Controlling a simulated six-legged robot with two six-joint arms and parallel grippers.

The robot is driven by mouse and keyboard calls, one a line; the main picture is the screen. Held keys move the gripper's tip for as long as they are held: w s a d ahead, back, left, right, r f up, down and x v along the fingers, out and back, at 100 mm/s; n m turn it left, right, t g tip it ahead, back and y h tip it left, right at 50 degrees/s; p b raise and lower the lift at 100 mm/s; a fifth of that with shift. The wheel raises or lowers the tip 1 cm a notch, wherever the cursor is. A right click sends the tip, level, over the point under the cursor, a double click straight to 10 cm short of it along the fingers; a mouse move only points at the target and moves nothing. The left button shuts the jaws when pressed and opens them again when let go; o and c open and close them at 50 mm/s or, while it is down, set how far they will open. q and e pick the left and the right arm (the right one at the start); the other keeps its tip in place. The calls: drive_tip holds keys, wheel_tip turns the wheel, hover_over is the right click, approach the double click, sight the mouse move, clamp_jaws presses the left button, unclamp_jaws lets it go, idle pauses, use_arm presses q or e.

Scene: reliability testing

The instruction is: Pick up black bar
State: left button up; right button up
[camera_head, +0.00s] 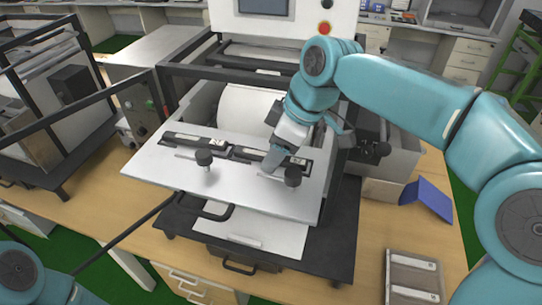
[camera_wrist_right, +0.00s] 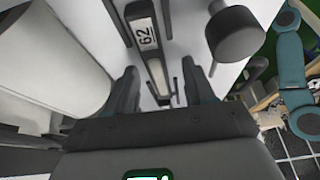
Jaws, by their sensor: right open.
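Two black bars with white labels lie end to end on the white panel (camera_head: 240,185) of the machine, the left bar (camera_head: 200,143) and the right bar (camera_head: 245,153). My right gripper (camera_head: 275,160) is over the right bar and partly covers it. In the right wrist view the open fingers (camera_wrist_right: 160,88) stand apart on either side of a dark bar (camera_wrist_right: 142,17) with a label reading 62. Whether they touch it I cannot tell. The left gripper is out of view; only part of my left arm shows at the bottom left.
Two black knobs, the left one (camera_head: 204,158) and the right one (camera_head: 293,176), stand up from the panel near the bars. A white roll (camera_head: 243,108) lies behind them. A blue object (camera_head: 428,198) and a grey tray (camera_head: 412,254) rest on the wooden table at right.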

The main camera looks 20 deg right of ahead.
drive_tip(key=shift+a, duration=0.15)
drive_tip(key=shift+c, duration=0.6)
drive_tip(key=shift+w+f, duration=0.1)
drive_tip(key=shift+w, duration=0.15)
clamp_jaws()
drive_tip(key=shift+s+d, duration=0.15)
drive_tip(key=shift+d, duration=0.05)
drive_tip(key=shift+a, duration=0.1)
